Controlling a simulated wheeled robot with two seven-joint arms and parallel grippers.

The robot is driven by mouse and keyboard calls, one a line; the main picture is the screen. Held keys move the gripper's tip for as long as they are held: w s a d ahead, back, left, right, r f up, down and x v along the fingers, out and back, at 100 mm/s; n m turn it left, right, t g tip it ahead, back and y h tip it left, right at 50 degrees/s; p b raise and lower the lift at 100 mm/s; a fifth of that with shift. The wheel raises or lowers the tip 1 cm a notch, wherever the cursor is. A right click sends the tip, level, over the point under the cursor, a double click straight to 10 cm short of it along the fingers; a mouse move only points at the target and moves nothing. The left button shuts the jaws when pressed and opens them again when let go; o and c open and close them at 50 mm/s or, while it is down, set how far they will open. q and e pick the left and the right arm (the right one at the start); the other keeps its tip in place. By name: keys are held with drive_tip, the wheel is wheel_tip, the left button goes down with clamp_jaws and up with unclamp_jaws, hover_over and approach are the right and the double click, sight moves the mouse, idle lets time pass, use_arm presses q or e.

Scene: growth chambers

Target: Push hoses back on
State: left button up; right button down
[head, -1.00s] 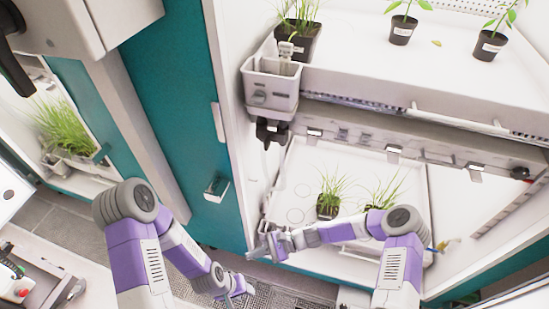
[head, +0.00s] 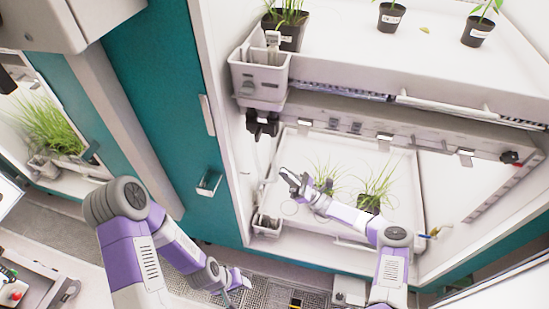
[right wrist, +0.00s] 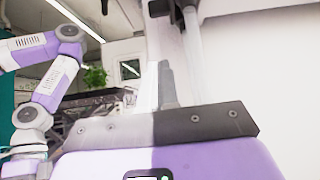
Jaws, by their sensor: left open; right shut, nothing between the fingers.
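A pale hose (head: 257,150) hangs on the chamber's left inner wall, below a dark fitting (head: 262,124) under a grey reservoir box (head: 259,80). I cannot tell whether its top end is seated. In the right wrist view, a pale tube (right wrist: 194,55) runs down from a dark fitting (right wrist: 168,7). My right gripper (head: 288,179) is inside the chamber above the lower tray, to the right of the hose, apart from it. It is shut and empty; a grey finger shows in the right wrist view (right wrist: 167,85). My left gripper (head: 240,281) is open, low outside the chamber.
Potted grass (head: 370,200) stands on the lower tray (head: 405,185) near my right arm. A small box (head: 266,224) sits at the chamber's lower left. The upper shelf (head: 345,50) overhangs the tray. A teal door (head: 165,95) stands at left.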

sight(260, 133)
drive_tip(key=d+r+x, duration=0.2)
drive_tip(key=x, duration=1)
drive_tip(key=shift+s, duration=0.35)
drive_tip(key=shift+a+r, duration=0.15)
drive_tip(key=shift+r, duration=0.1)
wheel_tip(260, 133, up, 4)
drive_tip(key=p, duration=0.3)
drive_tip(key=shift+r, duration=0.1)
